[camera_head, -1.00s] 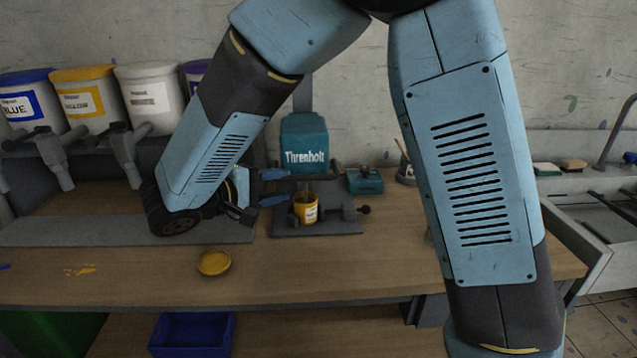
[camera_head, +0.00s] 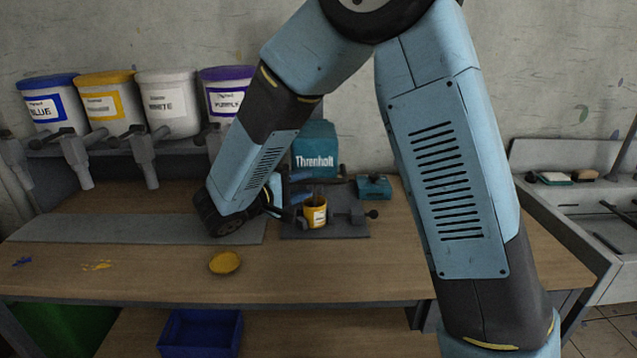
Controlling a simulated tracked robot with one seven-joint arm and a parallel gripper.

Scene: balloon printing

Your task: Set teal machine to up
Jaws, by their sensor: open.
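The teal machine (camera_head: 315,148), labelled Threnholt, stands at the back of the bench against the wall. Its dark horizontal bar (camera_head: 335,180) sits low at its front, above a grey base plate (camera_head: 345,228). A yellow can (camera_head: 315,213) with a white label stands upright on that plate. Whether a finger touches the bar cannot be told. My arm hides part of the machine's left side.
Blue, yellow, white and purple buckets (camera_head: 168,103) line the back left above spouts. A small teal box (camera_head: 374,187) sits right of the machine. A sink (camera_head: 590,200) is at the right. The front bench is mostly clear.

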